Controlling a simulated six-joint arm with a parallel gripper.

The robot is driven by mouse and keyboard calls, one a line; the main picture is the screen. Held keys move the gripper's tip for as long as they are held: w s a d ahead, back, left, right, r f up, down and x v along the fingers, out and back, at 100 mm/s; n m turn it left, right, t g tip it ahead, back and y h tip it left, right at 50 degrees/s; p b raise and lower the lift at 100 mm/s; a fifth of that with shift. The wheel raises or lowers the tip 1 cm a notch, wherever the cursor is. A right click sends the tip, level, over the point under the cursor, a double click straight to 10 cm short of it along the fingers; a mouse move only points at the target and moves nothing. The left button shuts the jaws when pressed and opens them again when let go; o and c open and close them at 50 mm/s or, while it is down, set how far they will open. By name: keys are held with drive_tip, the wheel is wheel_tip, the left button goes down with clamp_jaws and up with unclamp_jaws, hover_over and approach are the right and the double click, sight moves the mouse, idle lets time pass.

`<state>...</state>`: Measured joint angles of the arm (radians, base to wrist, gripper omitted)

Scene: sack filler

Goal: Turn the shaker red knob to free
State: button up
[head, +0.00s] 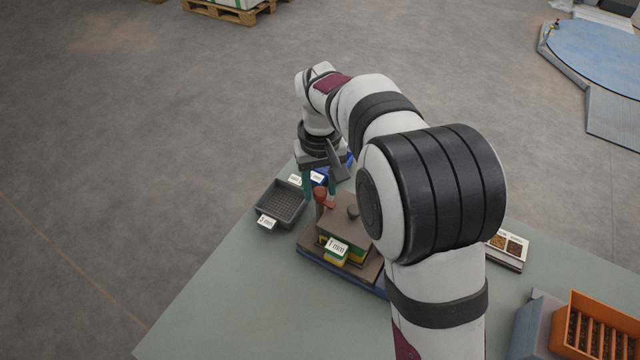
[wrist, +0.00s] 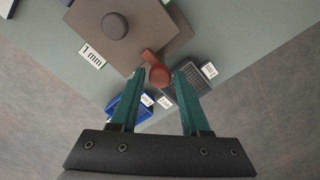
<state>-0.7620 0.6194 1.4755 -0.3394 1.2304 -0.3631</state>
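The shaker (head: 345,215) has a brown top with a dark round cap and a "1 mm" label on its front. Its red knob (head: 320,194) stands at the shaker's left rear corner, partly hidden by my fingers in the head view. In the wrist view the knob (wrist: 160,76) is a round red head with a short lever pointing up and left onto the brown top (wrist: 150,25). My gripper (wrist: 161,73) is open, its two green fingers on either side of the knob with visible gaps. In the head view my gripper (head: 319,191) points down over the knob. Contact is not visible.
A dark grey tray (head: 262,210) labelled "3 mm" sits left of the shaker. A blue tray (wrist: 117,105) lies close behind the knob. An orange slotted rack (head: 575,338) and a sample board (head: 506,259) stand at the right. The table's front left is clear.

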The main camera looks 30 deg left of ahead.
clamp_jaws()
drive_tip(key=shift+m, duration=0.3)
drive_tip(key=m, duration=0.3)
drive_tip(key=shift+m, duration=0.4)
drive_tip(key=m, duration=0.4)
drive_tip(key=shift+m, duration=0.3)
drive_tip(key=m, duration=0.4)
drive_tip(key=shift+m, duration=2.4)
